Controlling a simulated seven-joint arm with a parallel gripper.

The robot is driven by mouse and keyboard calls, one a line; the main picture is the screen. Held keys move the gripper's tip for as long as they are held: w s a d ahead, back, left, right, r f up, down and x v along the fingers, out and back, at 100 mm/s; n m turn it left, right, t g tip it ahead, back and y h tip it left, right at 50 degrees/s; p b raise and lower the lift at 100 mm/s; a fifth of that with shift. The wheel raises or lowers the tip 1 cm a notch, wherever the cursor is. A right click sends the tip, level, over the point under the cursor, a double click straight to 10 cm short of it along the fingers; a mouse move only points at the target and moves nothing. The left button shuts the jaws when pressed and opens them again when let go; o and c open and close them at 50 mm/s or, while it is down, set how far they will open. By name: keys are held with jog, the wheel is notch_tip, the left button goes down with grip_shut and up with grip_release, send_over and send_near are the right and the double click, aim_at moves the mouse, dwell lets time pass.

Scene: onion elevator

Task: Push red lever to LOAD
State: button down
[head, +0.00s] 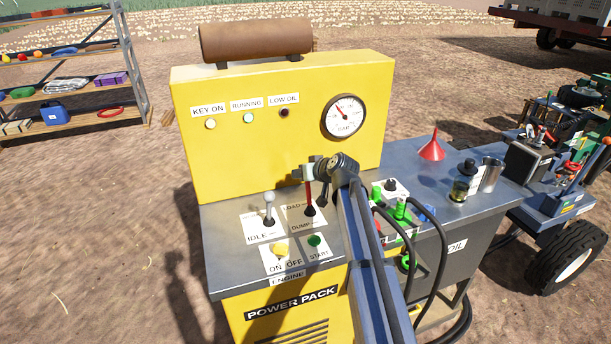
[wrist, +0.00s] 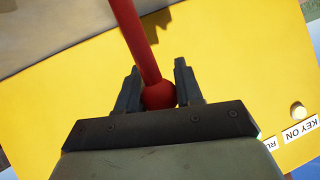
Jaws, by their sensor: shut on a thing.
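The red lever (head: 309,196) stands on the grey top of the yellow power pack, in a white plate marked LOAD (head: 293,207) at the upper side and DUMP (head: 301,227) at the lower side. In the head view my gripper (head: 311,172) is at the lever's upper end and hides its knob. In the wrist view the red knob (wrist: 159,95) sits between the two fingers of my gripper (wrist: 159,88), which are shut on it. The shaft runs up out of the top of the picture. The lever looks near upright; its exact setting is hard to tell.
A white-knobbed IDLE lever (head: 268,207) stands just left. The yellow panel (head: 270,150) with gauge (head: 344,116) rises behind. Green-tipped couplings (head: 400,207), black hoses (head: 440,245), a red funnel (head: 432,149) and a jar (head: 465,182) are on the right. The KEY ON lamp (head: 210,124) is pale.

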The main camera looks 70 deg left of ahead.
jog(key=shift+a+f, duration=0.3)
jog(key=shift+a, duration=0.05)
jog(key=shift+f, duration=0.1)
jog(key=c, duration=0.8)
grip_release()
jog(key=shift+o, duration=0.2)
jog(key=v, duration=1.4)
jog(key=shift+a, duration=0.1)
